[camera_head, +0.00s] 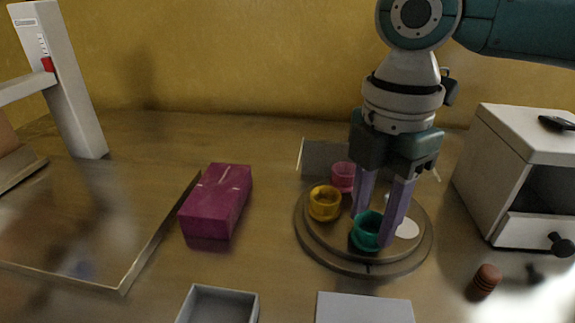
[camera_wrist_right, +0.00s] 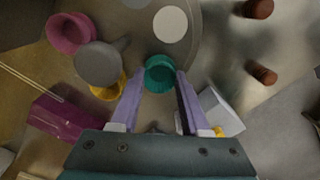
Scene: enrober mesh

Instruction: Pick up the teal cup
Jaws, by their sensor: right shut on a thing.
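The teal cup (camera_head: 366,234) is at the front of a round wooden stand (camera_head: 314,252). It also shows in the right wrist view (camera_wrist_right: 160,76), between the fingertips. My right gripper (camera_head: 373,226) points down from above, with its two lilac fingers on either side of the cup, shut on it. One finger covers the cup's right side in the head view. The cup looks upright and at the level of the stand's top; I cannot tell whether it touches it. My left gripper is not in view.
A yellow cup (camera_head: 324,203) and a pink cup (camera_head: 343,177) stand on the round stand, close to my right gripper. A white disc (camera_head: 407,229) lies there too. A magenta box (camera_head: 217,201) is left; a white cabinet (camera_head: 513,160) stands right.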

